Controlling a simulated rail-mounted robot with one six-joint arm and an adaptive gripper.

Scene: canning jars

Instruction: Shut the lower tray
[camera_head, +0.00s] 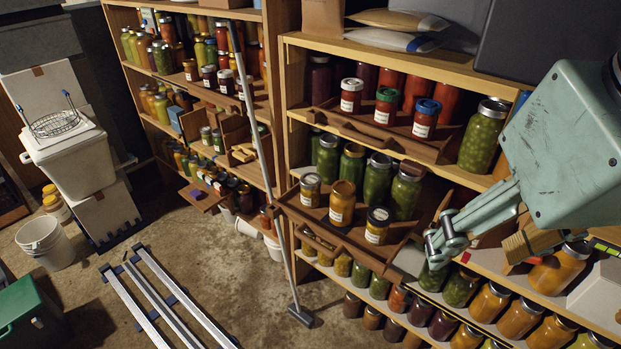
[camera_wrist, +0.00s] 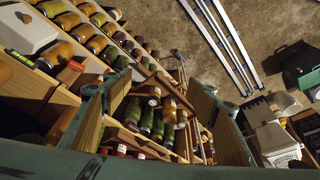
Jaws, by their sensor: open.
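The lower tray (camera_head: 350,242) is a wooden tray on the middle shelf of the right-hand rack, and it sticks out past the shelf's front edge. It carries several green jars (camera_head: 352,163) at the back and orange-yellow jars (camera_head: 342,203) with white labels in front. My gripper (camera_head: 436,250) is at the tray's right front corner, with its fingers apart and nothing visible between them. I cannot tell whether it touches the tray. In the wrist view my gripper (camera_wrist: 150,108) has its two fingers spread wide, with the tray's jars (camera_wrist: 146,118) between and beyond them.
An upper tray (camera_head: 375,140) of red jars sits above. Rows of jars (camera_head: 490,302) fill the lower shelf. A long-handled tool (camera_head: 272,180) leans against the rack's left side. Metal rails (camera_head: 165,295) lie on the floor.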

